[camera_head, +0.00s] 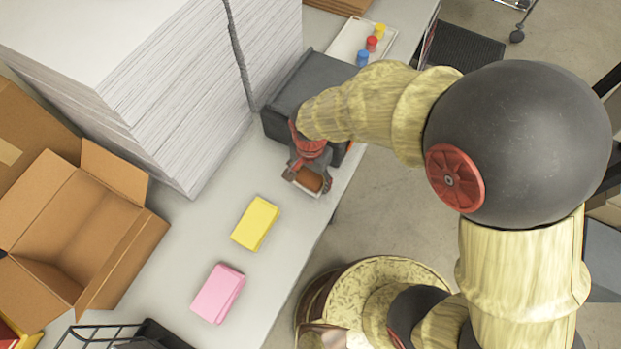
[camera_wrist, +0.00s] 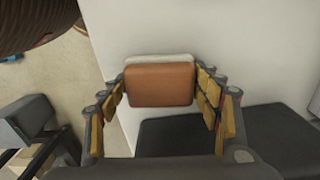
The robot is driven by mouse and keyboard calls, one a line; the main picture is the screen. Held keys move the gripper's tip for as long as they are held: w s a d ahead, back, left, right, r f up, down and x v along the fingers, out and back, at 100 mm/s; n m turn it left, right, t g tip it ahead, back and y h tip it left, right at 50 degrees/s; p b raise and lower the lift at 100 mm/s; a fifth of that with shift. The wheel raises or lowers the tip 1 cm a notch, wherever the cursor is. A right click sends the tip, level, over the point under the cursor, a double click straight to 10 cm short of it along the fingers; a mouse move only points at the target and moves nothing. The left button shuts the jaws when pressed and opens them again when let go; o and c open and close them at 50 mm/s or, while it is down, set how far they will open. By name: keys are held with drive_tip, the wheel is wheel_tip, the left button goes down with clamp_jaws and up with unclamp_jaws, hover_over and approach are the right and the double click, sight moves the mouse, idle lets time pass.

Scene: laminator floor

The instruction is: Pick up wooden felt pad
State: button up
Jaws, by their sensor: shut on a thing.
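The wooden felt pad (camera_head: 309,180) is a small reddish-brown block with a pale felt layer. In the camera_head view it is at the right edge of the white table, in front of the black machine. My gripper (camera_head: 305,176) is over it, shut on it. In the camera_wrist view the pad (camera_wrist: 160,86) sits between the two fingers of my gripper (camera_wrist: 162,88), its brown face towards the camera and the felt along its far side. I cannot tell whether the pad touches the table.
The black machine (camera_head: 296,84) stands right behind my gripper. A yellow pad (camera_head: 255,223) and a pink pad (camera_head: 218,293) lie nearer on the white table (camera_head: 190,250). A tall paper stack (camera_head: 180,110) and an open cardboard box (camera_head: 75,240) are left. A tray (camera_head: 349,42) holds coloured bottles.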

drive_tip(key=s+a+r+p, duration=0.2)
drive_tip(key=s+r, duration=0.9)
drive_tip(key=s, duration=0.2)
drive_tip(key=shift+s+r+p, duration=0.35)
drive_tip(key=shift+s+p, duration=0.05)
drive_tip(key=o, duration=0.6)
drive_tip(key=c, duration=0.4)
drive_tip(key=shift+c, duration=0.2)
